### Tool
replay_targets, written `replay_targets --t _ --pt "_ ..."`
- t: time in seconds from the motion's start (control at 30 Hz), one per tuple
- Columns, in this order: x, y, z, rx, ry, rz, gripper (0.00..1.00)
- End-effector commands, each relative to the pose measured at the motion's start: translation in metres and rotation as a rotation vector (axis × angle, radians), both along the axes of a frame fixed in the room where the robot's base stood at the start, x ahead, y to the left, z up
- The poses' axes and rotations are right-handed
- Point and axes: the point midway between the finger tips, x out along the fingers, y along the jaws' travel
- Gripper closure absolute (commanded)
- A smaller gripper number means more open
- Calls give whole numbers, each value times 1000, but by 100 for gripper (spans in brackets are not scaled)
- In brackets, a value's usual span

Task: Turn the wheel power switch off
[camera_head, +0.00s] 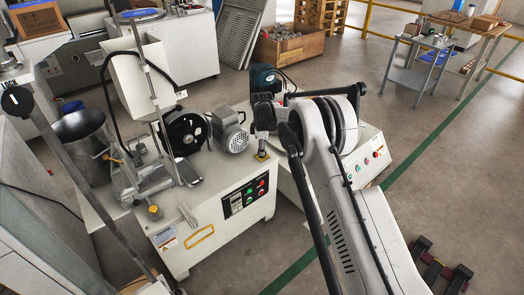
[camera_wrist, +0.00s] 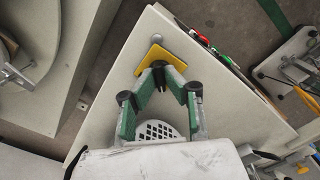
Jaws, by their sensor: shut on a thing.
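The control box (camera_head: 205,225) has a black panel with red and green buttons (camera_head: 259,186) on its front. On its top corner is a small yellow plate (camera_head: 262,157), which I take for the base of the wheel power switch. My gripper (camera_head: 262,138) points down at this plate. In the wrist view, my gripper (camera_wrist: 160,68) has its fingertips together over the yellow plate (camera_wrist: 155,58), shut on the switch. The black wheel (camera_head: 184,131) stands behind on the same machine.
A grey motor (camera_head: 230,133) stands beside the wheel, left of my gripper. Another box with buttons (camera_head: 365,160) is to the right, partly behind my arm. A second yellow knob (camera_head: 155,212) is at the left of the control box top. Open floor (camera_head: 440,170) lies at the right.

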Motion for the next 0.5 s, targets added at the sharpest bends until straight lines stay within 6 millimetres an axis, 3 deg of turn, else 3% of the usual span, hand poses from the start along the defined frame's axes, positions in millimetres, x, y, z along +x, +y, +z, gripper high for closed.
replay_targets --t 0.47,0.5 --pt "0 0 0 0 0 14 100" --pt "0 0 0 0 0 14 87"
